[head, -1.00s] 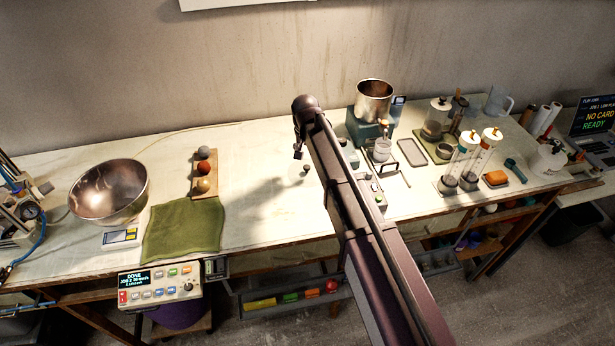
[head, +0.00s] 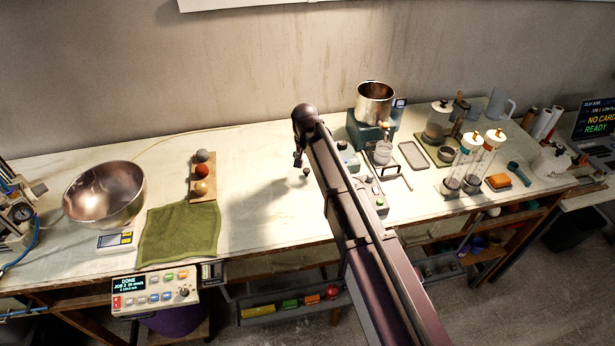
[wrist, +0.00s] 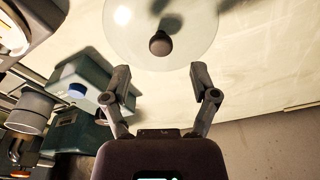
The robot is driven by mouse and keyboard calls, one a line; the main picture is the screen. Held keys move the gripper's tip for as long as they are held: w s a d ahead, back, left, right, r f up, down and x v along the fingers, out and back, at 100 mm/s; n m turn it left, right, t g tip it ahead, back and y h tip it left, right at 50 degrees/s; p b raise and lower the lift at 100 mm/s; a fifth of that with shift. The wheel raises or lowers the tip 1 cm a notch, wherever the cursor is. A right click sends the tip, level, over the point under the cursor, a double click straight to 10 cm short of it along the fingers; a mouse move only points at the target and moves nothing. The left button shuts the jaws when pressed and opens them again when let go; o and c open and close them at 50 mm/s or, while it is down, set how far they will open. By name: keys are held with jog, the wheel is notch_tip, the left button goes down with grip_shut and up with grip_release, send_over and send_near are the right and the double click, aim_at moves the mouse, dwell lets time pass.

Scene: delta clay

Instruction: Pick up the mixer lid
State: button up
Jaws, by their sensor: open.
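The mixer lid (wrist: 128,40) is a clear round disc with a dark knob (wrist: 160,43) in its middle, lying on the pale bench top in the wrist view. In the head view its knob (head: 306,171) shows as a small dark spot; the clear disc is hard to make out. My gripper (wrist: 160,74) is open and empty, its two fingers spread on either side of the knob's line, with the knob beyond the tips. In the head view my gripper (head: 298,160) hangs from my arm just left of the knob, partly hidden by the arm.
A teal mixer with a steel bowl (head: 374,105) stands right of my arm. Jars, tubes and trays crowd the bench's right side. A large metal bowl (head: 105,195), a green cloth (head: 180,232) and a board of balls (head: 203,193) lie left. The bench between is mostly clear.

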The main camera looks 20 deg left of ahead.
aim_at(307, 169)
jog(key=shift+w+a+f+b, duration=0.1)
jog(key=shift+w+f+b, duration=0.05)
jog(key=shift+f+b, duration=1)
jog(key=shift+w+f+b, duration=0.1)
jog(key=shift+f+b, duration=0.9)
jog(key=shift+f, duration=0.2)
grip_shut()
